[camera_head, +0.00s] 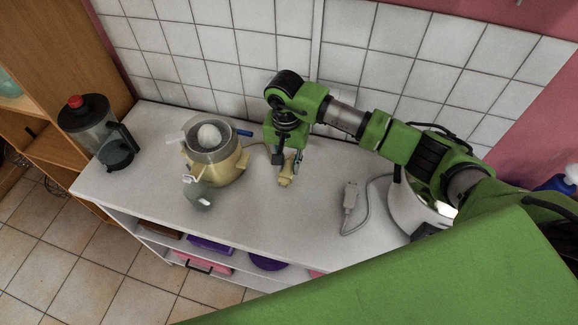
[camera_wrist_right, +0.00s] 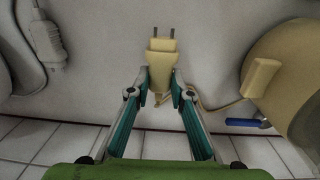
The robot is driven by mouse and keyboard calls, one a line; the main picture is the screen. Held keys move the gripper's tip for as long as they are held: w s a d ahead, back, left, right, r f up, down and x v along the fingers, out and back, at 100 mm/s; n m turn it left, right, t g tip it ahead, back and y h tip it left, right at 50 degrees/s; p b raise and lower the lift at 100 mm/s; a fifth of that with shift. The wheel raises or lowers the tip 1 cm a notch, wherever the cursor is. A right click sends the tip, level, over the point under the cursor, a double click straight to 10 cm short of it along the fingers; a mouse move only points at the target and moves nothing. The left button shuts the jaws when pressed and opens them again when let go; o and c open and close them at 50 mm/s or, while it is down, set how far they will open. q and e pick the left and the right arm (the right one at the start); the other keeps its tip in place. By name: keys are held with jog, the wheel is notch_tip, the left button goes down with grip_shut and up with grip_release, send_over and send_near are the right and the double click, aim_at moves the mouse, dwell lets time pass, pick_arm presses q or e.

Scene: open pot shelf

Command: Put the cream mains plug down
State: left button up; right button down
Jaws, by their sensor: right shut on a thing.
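The cream mains plug (camera_head: 286,172) is between the fingers of my right gripper (camera_head: 289,165), over the white counter top. In the right wrist view the plug (camera_wrist_right: 161,62) has its two pins pointing away from the gripper, and the fingertips (camera_wrist_right: 160,85) close on its narrower rear part. Its cord runs to the cream citrus juicer (camera_head: 217,160), which also shows at the right of the wrist view (camera_wrist_right: 290,75). Whether the plug touches the counter is hard to tell. My left gripper is not in view.
A grey-white plug (camera_head: 350,195) with a grey cord lies to the right, by a white and steel appliance (camera_head: 410,208). A blender (camera_head: 98,130) stands at the left end. A small grey-green object (camera_head: 199,195) is before the juicer. The counter's front middle (camera_head: 265,225) is clear.

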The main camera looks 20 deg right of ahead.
aim_at(288, 164)
notch_tip(288, 164, down, 3)
jog(key=shift+f+p, duration=0.1)
jog(key=shift+p, duration=0.3)
jog(key=shift+w, duration=0.1)
jog(key=shift+d+f+b, duration=0.1)
jog(key=shift+f+b, duration=0.35)
jog(key=shift+b, duration=0.15)
jog(key=c, duration=1.8)
grip_release()
jog(key=shift+r, duration=0.1)
